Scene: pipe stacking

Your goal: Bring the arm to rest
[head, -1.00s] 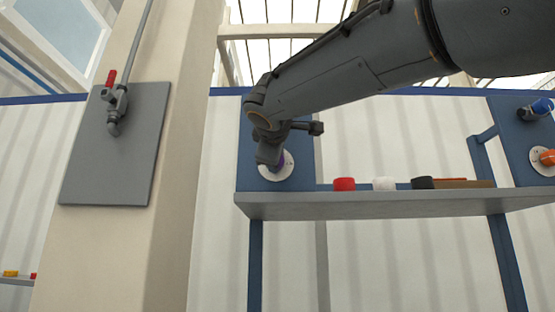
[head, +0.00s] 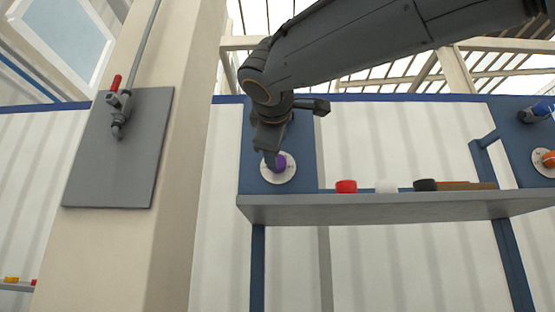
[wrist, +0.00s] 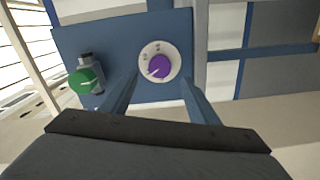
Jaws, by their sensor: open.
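My arm reaches in from the upper right of the head view. My gripper (head: 268,160) is in front of the blue panel (head: 302,150), close to a purple knob (head: 279,163) on a round white dial (head: 282,179). In the wrist view the two fingers of my gripper (wrist: 158,90) stand apart, one on each side below the purple knob (wrist: 159,67). Nothing is held between them. The knob appears clear of the fingertips in the wrist view.
A green knob (wrist: 83,81) sits left of the dial in the wrist view. A grey shelf (head: 400,207) holds red (head: 346,186), white (head: 386,187) and black (head: 424,185) pieces. A beige pillar (head: 185,130) with a red-handled valve (head: 118,103) stands left.

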